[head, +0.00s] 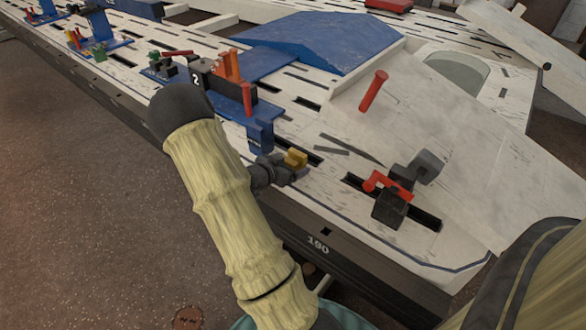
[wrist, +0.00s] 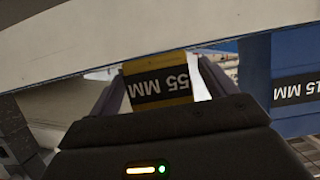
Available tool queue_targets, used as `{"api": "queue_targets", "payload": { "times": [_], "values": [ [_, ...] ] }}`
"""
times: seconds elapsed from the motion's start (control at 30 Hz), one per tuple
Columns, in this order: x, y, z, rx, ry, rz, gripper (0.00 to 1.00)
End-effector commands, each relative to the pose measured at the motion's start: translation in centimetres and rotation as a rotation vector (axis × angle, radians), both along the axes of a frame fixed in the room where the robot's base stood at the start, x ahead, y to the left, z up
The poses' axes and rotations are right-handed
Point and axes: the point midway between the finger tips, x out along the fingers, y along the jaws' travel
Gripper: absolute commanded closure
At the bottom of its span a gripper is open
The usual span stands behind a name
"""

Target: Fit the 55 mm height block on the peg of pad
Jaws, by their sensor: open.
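The 55 mm height block is yellow with a black label reading "55 MM", upside down in the wrist view (wrist: 160,84). In the head view it shows as a small yellow block (head: 295,158) near the bench's front edge. My gripper (head: 284,167) is at the block, its fingers open on either side of it in the wrist view (wrist: 163,80). I cannot tell whether the fingers touch it, or what the block's underside rests on. I cannot make out the pad's peg in either view.
A blue block labelled "15 MM", perhaps cut off (wrist: 293,90), stands close on the right. A blue post (head: 260,135) is just behind my gripper. A red-and-black clamp (head: 390,190) stands to the right. A pale panel (head: 430,130) leans over the bench (head: 350,242).

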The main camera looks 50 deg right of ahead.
Motion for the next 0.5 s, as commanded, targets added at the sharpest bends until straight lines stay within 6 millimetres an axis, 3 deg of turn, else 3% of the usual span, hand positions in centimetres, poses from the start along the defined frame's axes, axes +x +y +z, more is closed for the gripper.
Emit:
{"api": "queue_targets", "payload": {
  "times": [0.13,0.5],
  "values": [
    [0.07,-1.34,-0.77,0.001,0.000,0.000,0.16],
    [0.09,-1.46,-0.58,0.001,0.001,0.000,0.16]
  ]
}}
